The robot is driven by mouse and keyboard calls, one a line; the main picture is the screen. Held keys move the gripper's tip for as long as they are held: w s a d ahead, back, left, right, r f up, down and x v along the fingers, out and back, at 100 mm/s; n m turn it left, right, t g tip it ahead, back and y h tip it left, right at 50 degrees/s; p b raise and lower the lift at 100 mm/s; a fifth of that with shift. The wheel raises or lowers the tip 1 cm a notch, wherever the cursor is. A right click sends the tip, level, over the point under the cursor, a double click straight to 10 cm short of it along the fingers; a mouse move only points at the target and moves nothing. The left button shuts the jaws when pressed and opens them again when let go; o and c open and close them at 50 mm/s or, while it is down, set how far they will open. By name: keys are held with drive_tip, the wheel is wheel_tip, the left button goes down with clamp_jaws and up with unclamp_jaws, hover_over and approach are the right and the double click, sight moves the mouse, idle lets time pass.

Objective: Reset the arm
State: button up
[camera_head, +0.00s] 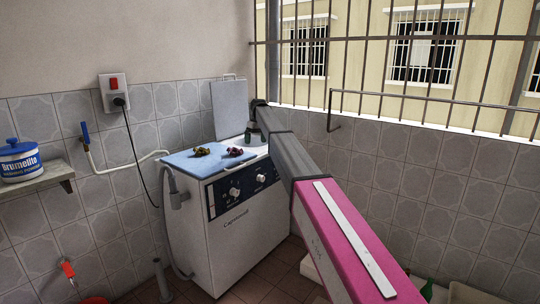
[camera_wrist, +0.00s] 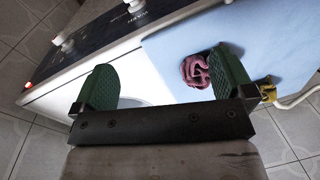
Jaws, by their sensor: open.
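My arm, with its pink link, reaches out from the lower right in the head view. My gripper (camera_head: 254,136) is above the right part of the washing machine (camera_head: 237,235), past two small crumpled cloths. A maroon cloth (camera_head: 235,151) lies on the machine's blue top panel (camera_head: 180,162); in the wrist view this cloth (camera_wrist: 194,71) is close beside the right finger.
A raised grey lid (camera_head: 229,107) stands behind the machine. Tiled walls and a barred window (camera_head: 420,50) close in the back and right. A shelf (camera_head: 38,178) with a blue-lidded tub (camera_head: 18,162) is at left. Hoses hang beside the machine.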

drive_tip(key=s+d+f+m, duration=0.2)
drive_tip(key=s+d+f, duration=0.5)
drive_tip(key=s+f, duration=0.4)
drive_tip(key=s+d+f+m, duration=0.2)
drive_tip(key=s+d+f, duration=0.55)
drive_tip(key=s, duration=0.55)
drive_tip(key=s+d+f+m, duration=0.2)
drive_tip(key=s+d+f, duration=0.5)
drive_tip(key=s+f, duration=0.5)
drive_tip(key=s+d+f+m, duration=0.1)
drive_tip(key=s+d, duration=0.1)
drive_tip(key=s, duration=0.6)
drive_tip(key=s+d+f+m+h, duration=0.1)
drive_tip(key=s+d+f, duration=0.1)
drive_tip(key=s, duration=0.7)
drive_tip(key=shift+d+f+t, duration=0.15)
drive_tip(key=shift+d+t, duration=0.25)
drive_tip(key=shift+d, duration=0.05)
drive_tip(key=shift+c, duration=0.3)
